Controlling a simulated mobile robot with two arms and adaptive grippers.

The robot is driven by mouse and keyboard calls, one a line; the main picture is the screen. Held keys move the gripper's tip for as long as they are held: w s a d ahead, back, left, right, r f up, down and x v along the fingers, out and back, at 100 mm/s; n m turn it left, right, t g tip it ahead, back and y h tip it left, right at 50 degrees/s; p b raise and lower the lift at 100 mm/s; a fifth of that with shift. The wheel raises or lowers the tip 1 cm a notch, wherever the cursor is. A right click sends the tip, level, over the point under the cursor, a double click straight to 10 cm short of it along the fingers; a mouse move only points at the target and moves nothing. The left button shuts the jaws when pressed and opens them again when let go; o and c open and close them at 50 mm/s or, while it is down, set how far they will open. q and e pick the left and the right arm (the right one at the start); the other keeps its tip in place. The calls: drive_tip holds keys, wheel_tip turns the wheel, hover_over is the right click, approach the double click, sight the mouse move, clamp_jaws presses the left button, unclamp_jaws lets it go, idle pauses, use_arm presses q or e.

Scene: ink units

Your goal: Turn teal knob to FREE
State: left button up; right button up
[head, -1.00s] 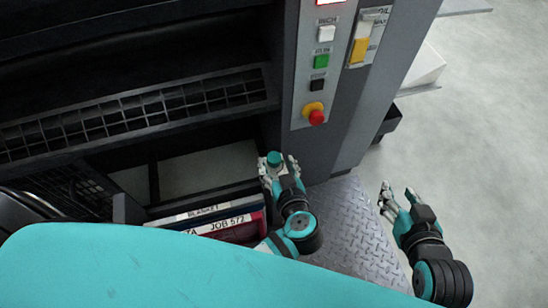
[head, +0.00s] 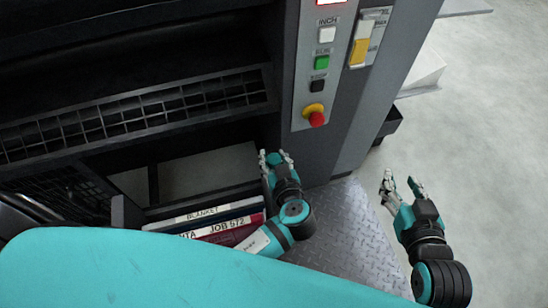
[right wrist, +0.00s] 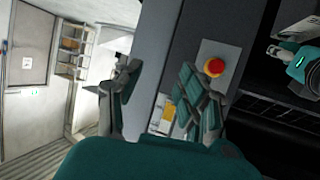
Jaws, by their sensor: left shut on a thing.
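The teal knob (head: 274,158) is at the lower part of the machine, left of the grey control column, in the head view. My left gripper (head: 275,155) is shut on it, and the fingers cover most of it. The knob's pointer and any FREE mark cannot be made out. My right gripper (head: 400,182) is open and empty, over the floor to the right of the column. Its spread fingers also show in the right wrist view (right wrist: 158,85). Part of my left arm shows at the top right of that view.
A tread plate (head: 345,225) lies below the column.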

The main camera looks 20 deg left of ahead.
use_arm(q)
drive_tip(key=shift+c, duration=0.9)
